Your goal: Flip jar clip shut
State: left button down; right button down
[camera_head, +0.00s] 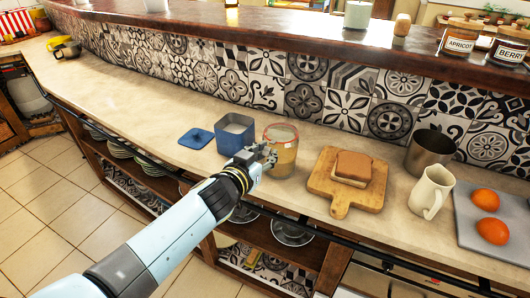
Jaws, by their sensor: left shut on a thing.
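A glass jar (282,152) with yellowish-tan contents and a reddish rim stands on the pale counter, upright. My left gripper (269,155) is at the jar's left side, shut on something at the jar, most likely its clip. The clip itself is too small and too hidden behind the fingers to make out. I cannot tell whether the lid is fully seated. My right gripper is not in view.
A blue canister (235,139) stands left of the jar, with a blue lid (196,138) lying beside it. Right of the jar are a wooden board (343,199) with bread (353,167), a white mug (432,191), a metal pot (429,153) and a grey tray (466,222) with oranges. A tiled wall stands behind.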

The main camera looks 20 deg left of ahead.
pick_arm(q)
jog(key=c, duration=1.2)
grip_release()
jog(key=shift+w, duration=0.1)
jog(key=shift+c, duration=0.2)
jog(key=shift+s, duration=0.2)
jog(key=v, duration=1.1)
jog(key=shift+s, duration=0.3)
jog(key=shift+r, duration=0.1)
jog(key=shift+c, duration=0.2)
